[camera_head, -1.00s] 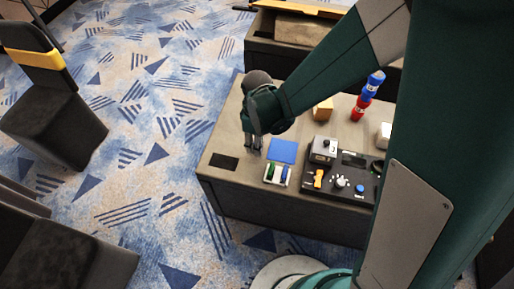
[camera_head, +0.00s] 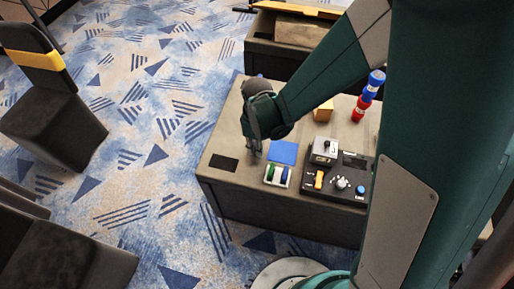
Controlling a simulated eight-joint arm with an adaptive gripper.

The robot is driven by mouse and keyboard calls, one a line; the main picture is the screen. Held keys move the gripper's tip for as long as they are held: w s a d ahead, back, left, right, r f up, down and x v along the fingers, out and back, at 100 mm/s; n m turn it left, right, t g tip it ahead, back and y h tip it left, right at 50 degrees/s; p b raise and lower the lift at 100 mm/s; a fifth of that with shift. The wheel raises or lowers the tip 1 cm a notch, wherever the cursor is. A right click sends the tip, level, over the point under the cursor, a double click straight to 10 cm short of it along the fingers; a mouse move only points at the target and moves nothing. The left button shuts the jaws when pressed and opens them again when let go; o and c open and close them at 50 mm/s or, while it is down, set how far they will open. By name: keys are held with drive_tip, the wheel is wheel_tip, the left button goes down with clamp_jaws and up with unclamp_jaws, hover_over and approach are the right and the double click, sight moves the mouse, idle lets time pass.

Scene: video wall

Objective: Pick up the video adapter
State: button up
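My gripper (camera_head: 254,153) points down over the left part of the grey table (camera_head: 219,140), between a flat black rectangle (camera_head: 224,163) and a blue square pad (camera_head: 283,152). Its fingertips are at or just above the tabletop. The fingers look close together, but they are too small to tell whether they are shut or hold anything. I cannot make out the video adapter for certain; a small thing at the fingertips would be hidden by the gripper.
A white tray (camera_head: 268,182) with green and blue items stands beside the pad. My arm hides the table's right end.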

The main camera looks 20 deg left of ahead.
drive_tip(key=shift+c, duration=1.3)
drive_tip(key=shift+r, duration=0.15)
drive_tip(key=shift+r+p, duration=1.25)
drive_tip(key=shift+r, duration=3.6)
drive_tip(key=w+d+r+p, duration=0.4)
drive_tip(key=w+d, duration=0.7)
drive_tip(key=w, duration=0.3)
drive_tip(key=w+d+r+n+p, duration=0.1)
drive_tip(key=w+d+r+p, duration=0.3)
drive_tip(key=w+d, duration=0.7)
drive_tip(key=w+r, duration=0.1)
drive_tip(key=w, duration=0.2)
drive_tip(key=shift+r+p, duration=0.15)
drive_tip(key=shift+p, duration=0.25)
